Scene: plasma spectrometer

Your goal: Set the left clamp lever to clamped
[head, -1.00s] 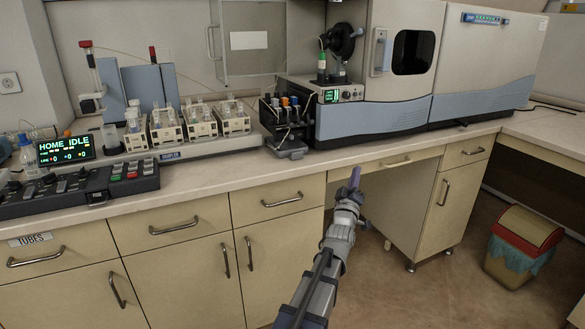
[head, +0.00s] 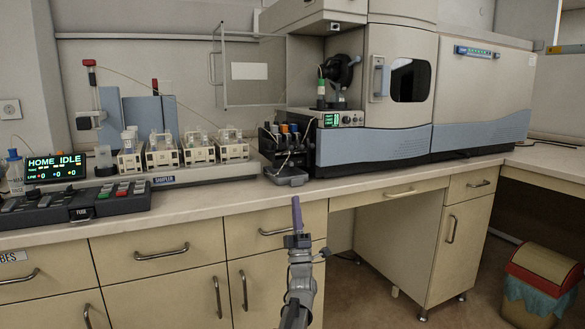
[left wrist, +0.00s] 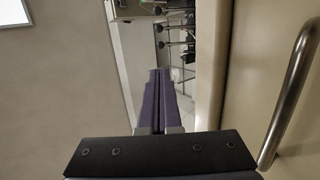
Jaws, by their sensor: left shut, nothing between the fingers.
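A small black pump block (head: 284,150) with several dark, orange and blue upright parts on top stands near the counter's front edge, left of the large spectrometer (head: 400,100). The left clamp lever seems to be among these small parts, but I cannot single it out or tell its position. My left gripper (head: 296,212) points upward in front of the drawers, below and apart from the block. Its purple fingers are together and empty, and they also show in the left wrist view (left wrist: 160,100). My right gripper is not in view.
The white countertop (head: 215,203) has a free strip along its front. A sampler with several cream racks (head: 195,153) and a black control panel (head: 75,206) stand on the left. Drawer handles (head: 277,230) stick out near my gripper. A red-topped bin (head: 540,270) stands at right.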

